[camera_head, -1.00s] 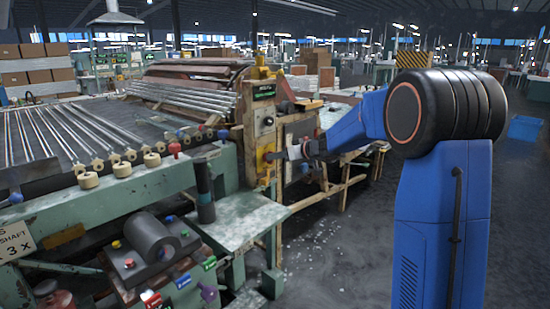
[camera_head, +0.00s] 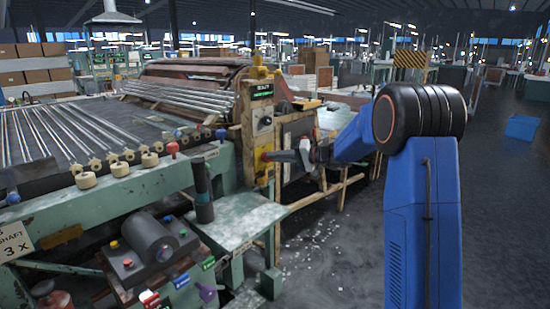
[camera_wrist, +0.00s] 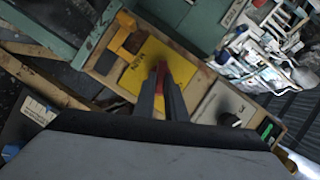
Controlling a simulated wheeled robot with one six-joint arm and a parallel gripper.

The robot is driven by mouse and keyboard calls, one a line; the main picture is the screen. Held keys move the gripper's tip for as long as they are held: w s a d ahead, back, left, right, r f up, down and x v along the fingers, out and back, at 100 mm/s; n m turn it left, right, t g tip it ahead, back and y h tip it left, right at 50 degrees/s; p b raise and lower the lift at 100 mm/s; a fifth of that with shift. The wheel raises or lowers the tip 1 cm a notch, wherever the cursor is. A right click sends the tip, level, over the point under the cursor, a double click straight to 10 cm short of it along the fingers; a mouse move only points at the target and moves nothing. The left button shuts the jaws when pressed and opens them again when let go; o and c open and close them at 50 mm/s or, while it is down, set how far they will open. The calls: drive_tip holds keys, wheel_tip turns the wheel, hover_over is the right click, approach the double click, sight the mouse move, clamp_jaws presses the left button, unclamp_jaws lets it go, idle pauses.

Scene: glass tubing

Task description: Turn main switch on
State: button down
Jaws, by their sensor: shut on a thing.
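The main switch is a red handle (camera_wrist: 161,68) on a yellow plate (camera_wrist: 151,53), fixed to a wooden panel. In the wrist view my gripper (camera_wrist: 163,82) is shut on the red handle, and its two dark fingers hide part of it. In the head view the gripper (camera_head: 274,156) reaches in from the right to the yellow plate (camera_head: 263,174) on the post of the machine. The red handle (camera_head: 266,157) shows as a small spot at the fingertips.
A black dial (camera_wrist: 231,120) and a green display (camera_wrist: 267,129) sit on the same panel. In the head view a green machine bench (camera_head: 130,185) with several glass tubes stands to the left. A control box (camera_head: 150,262) is in front. The floor (camera_head: 340,260) right of the machine is open.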

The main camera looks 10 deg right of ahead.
drive_tip(key=m+y, duration=0.1)
drive_tip(key=m, duration=0.1)
drive_tip(key=m+y, duration=0.1)
drive_tip(key=m, duration=0.1)
drive_tip(key=shift+d+f+t, duration=0.15)
drive_tip(key=shift+f+t, duration=0.15)
drive_tip(key=shift+f, duration=0.05)
drive_tip(key=shift+m, duration=0.4)
drive_tip(key=c, duration=1.8)
unclamp_jaws()
drive_tip(key=v, duration=1.7)
drive_tip(key=shift+d, duration=0.2)
drive_tip(key=shift+f, duration=0.1)
